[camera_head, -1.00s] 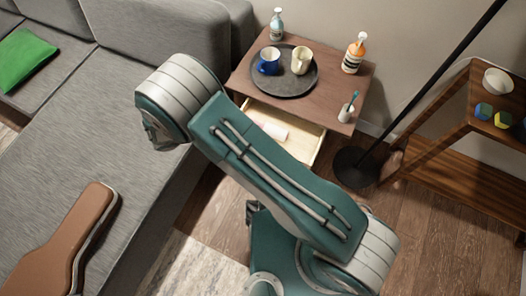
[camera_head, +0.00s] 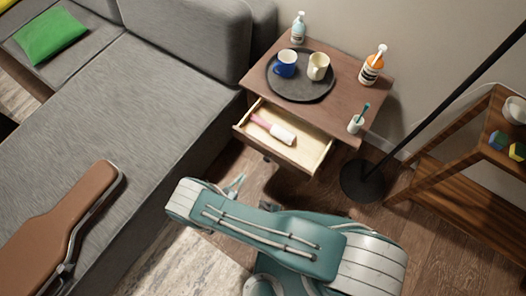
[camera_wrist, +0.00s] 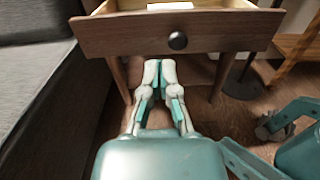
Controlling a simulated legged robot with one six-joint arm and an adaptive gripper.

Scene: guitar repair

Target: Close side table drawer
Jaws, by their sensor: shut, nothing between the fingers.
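The wooden side table (camera_head: 345,92) stands at the top of the head view. Its drawer (camera_head: 312,146) is pulled out, showing a pale inside with a white and pink tube (camera_head: 272,130) lying in it. In the wrist view the drawer front (camera_wrist: 115,36) spans the top, with a dark round knob (camera_wrist: 177,40) in its middle. My gripper (camera_wrist: 160,66) is shut and empty. Its fingertips appear just below the drawer front, slightly left of the knob. I cannot tell whether they touch it.
A dark round tray (camera_head: 303,90) with a blue mug (camera_head: 286,64) and a cream mug (camera_head: 318,67) sits on the table, with bottles behind. A grey sofa (camera_head: 150,100) stands left. A lamp base (camera_head: 364,183) and wooden shelf (camera_head: 450,182) stand right.

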